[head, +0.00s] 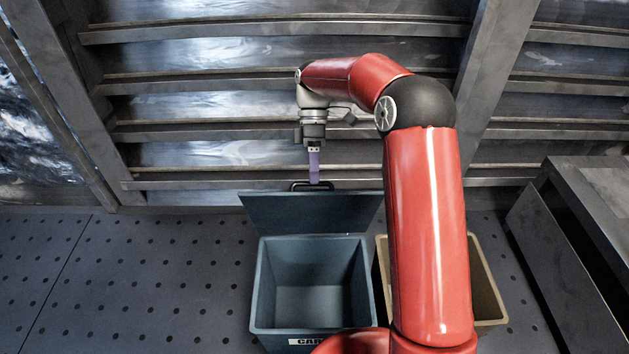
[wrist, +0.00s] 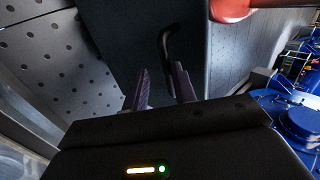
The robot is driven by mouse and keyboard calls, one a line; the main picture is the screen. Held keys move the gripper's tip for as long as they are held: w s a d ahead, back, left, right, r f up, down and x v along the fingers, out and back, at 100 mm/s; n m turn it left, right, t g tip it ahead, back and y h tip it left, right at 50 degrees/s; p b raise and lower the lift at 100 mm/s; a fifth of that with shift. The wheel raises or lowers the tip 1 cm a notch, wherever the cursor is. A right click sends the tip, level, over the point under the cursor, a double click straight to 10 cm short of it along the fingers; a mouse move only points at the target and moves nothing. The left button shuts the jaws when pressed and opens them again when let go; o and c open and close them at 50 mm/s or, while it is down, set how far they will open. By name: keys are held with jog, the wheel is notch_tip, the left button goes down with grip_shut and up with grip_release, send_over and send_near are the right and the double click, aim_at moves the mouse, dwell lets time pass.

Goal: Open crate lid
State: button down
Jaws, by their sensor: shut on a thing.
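The blue-grey crate (head: 312,280) stands on the floor in the head view, its inside visible and empty. Its lid (head: 300,212) is swung up at the back edge and leans back, showing its inner face. A black handle (head: 311,185) sits on the lid's upper edge. My gripper (head: 314,181) reaches down to it and is shut on the handle. In the wrist view the gripper's two purple fingers (wrist: 161,90) are at the dark handle (wrist: 170,48). The exact contact there is dim and partly hidden.
A tan crate (head: 488,280) stands right of the blue-grey crate, partly hidden by my red arm. A slatted metal wall (head: 250,130) rises close behind the lid. A dark metal unit (head: 570,250) stands at the right. The perforated floor (head: 140,280) at left is clear.

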jog(key=shift+g, duration=0.8)
jog(key=shift+w+d+f, duration=0.15)
jog(key=shift+w+f, duration=0.5)
jog(key=shift+w, duration=0.15)
jog(key=shift+w+d+f, duration=0.1)
jog(key=shift+w+f, duration=0.5)
jog(key=shift+w, duration=0.2)
jog(key=c, duration=1.5)
grip_release()
jog(key=shift+w, duration=0.2)
jog(key=shift+a+r, duration=0.15)
jog(key=shift+r, duration=0.15)
